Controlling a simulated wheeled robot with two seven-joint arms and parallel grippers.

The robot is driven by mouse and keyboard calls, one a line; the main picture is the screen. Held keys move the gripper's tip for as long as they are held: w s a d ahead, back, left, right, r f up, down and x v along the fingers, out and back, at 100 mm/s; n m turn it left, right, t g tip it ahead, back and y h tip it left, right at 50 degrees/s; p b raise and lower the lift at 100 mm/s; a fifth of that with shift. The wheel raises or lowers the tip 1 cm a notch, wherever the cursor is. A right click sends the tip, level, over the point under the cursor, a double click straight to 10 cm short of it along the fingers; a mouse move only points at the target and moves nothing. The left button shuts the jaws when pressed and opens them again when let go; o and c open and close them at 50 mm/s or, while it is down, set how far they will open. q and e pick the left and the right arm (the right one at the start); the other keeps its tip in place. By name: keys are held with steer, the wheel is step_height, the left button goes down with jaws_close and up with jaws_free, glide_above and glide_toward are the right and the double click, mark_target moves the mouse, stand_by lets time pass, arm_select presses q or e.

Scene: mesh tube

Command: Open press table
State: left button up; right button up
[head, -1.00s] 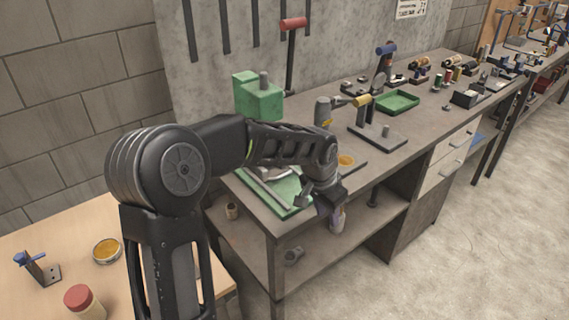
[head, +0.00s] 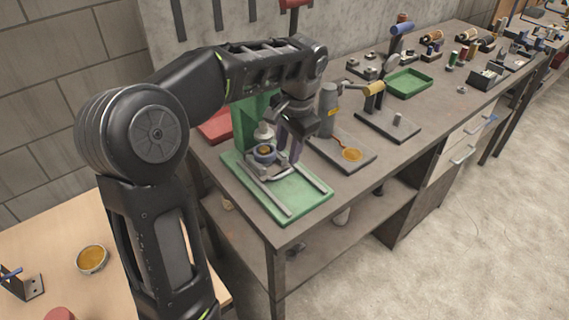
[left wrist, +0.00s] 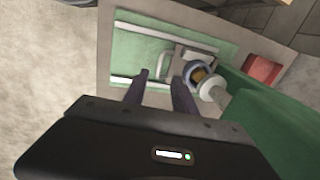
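The green press (head: 250,125) stands on the left end of the grey bench, partly hidden behind my left arm. Its green base (head: 312,203) carries two pale rails. The press table (left wrist: 195,55), a small grey plate, sits at the rear of the rails under the press head and bears a round blue-grey cup (head: 264,153) with an orange-brown filling. A pale U-shaped handle (left wrist: 164,66) shows on its front side. My left gripper (head: 290,155) points down beside the table. In the left wrist view its fingers (left wrist: 160,80) are apart, with the handle just beyond the gap. My right gripper is not in view.
A grey bottle (head: 328,108) and a plate with an orange disc (head: 352,155) stand right of the press. A red block (head: 216,127) lies behind it on the left. A stand with a yellow-handled tool (head: 374,89) and a green tray (head: 408,83) are farther right.

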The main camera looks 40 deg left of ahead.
mark_target(284, 173)
arm_select(q)
steer(key=shift+w+a+f+p, duration=0.15)
steer(key=shift+a+f, duration=0.1)
steer(key=shift+f, duration=1.05)
steer(key=shift+a+f+p, duration=0.1)
steer(key=shift+a+f, duration=0.1)
steer(key=shift+f, duration=1.15)
steer(key=shift+w+a+f+p, duration=0.15)
steer(key=shift+a+f, duration=0.1)
steer(key=shift+f, duration=1.05)
steer(key=shift+c, duration=0.3)
jaws_close()
